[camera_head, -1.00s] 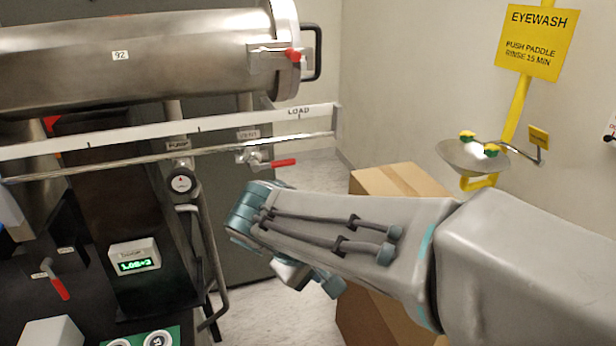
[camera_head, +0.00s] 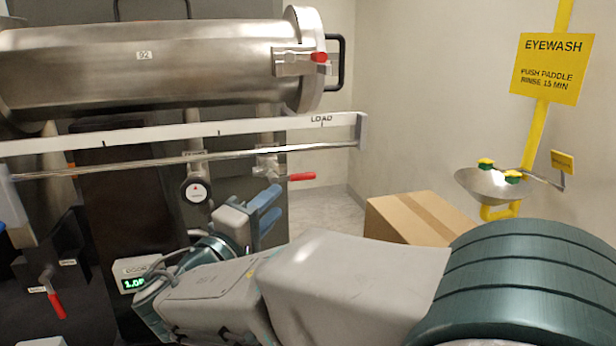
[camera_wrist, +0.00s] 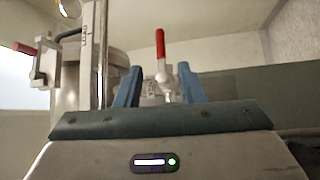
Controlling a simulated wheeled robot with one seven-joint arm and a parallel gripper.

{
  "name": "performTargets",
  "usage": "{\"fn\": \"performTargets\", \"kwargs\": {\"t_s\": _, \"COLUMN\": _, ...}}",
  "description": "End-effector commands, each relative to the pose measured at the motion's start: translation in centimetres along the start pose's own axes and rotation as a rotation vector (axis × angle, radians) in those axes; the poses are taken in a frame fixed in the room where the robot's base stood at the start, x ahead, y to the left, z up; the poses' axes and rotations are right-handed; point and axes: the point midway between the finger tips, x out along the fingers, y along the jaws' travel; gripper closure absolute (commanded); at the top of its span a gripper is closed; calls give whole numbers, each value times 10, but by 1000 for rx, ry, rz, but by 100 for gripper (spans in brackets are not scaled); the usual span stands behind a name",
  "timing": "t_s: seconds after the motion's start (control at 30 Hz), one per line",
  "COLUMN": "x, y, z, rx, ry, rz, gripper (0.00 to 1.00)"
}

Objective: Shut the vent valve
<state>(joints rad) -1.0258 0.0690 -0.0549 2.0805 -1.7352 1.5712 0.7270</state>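The vent valve (camera_head: 268,166) is a small metal valve below the white rail, with a red lever (camera_head: 301,177) pointing right. My gripper (camera_head: 272,208) is below and in front of it in the head view, its two blue fingers apart and empty. In the wrist view the valve's red lever (camera_wrist: 160,43) appears beyond and between the fingertips of my gripper (camera_wrist: 160,75). The lever points up in that tilted view. The fingers do not appear to touch it. The valve's label is partly hidden and too small to read clearly.
A steel cylinder (camera_head: 150,62) with a red-knobbed door latch (camera_head: 318,57) is above the rail (camera_head: 210,129). A round gauge (camera_head: 196,192) is left of the valve. Another red lever (camera_head: 56,304) is at lower left. A cardboard box (camera_head: 420,218) and eyewash basin (camera_head: 490,183) stand right.

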Motion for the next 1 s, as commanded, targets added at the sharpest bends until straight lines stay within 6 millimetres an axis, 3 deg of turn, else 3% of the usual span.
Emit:
{"fn": "performTargets", "kwargs": {"t_s": 0.3, "x": 71, "y": 2, "z": 2, "rx": -4, "ry": -8, "rz": 0, "gripper": 65}}
{"fn": "performTargets", "kwargs": {"t_s": 0.5, "x": 101, "y": 1, "z": 2, "rx": -4, "ry": -7, "rz": -2, "gripper": 65}}
{"fn": "performTargets", "kwargs": {"t_s": 0.7, "x": 113, "y": 0, "z": 2, "rx": -3, "ry": -6, "rz": -2, "gripper": 65}}
{"fn": "performTargets", "kwargs": {"t_s": 0.97, "x": 114, "y": -1, "z": 3, "rx": -3, "ry": -6, "rz": -2, "gripper": 65}}
{"fn": "performTargets", "kwargs": {"t_s": 1.0, "x": 114, "y": -1, "z": 3, "rx": -3, "ry": -6, "rz": -2, "gripper": 76}}
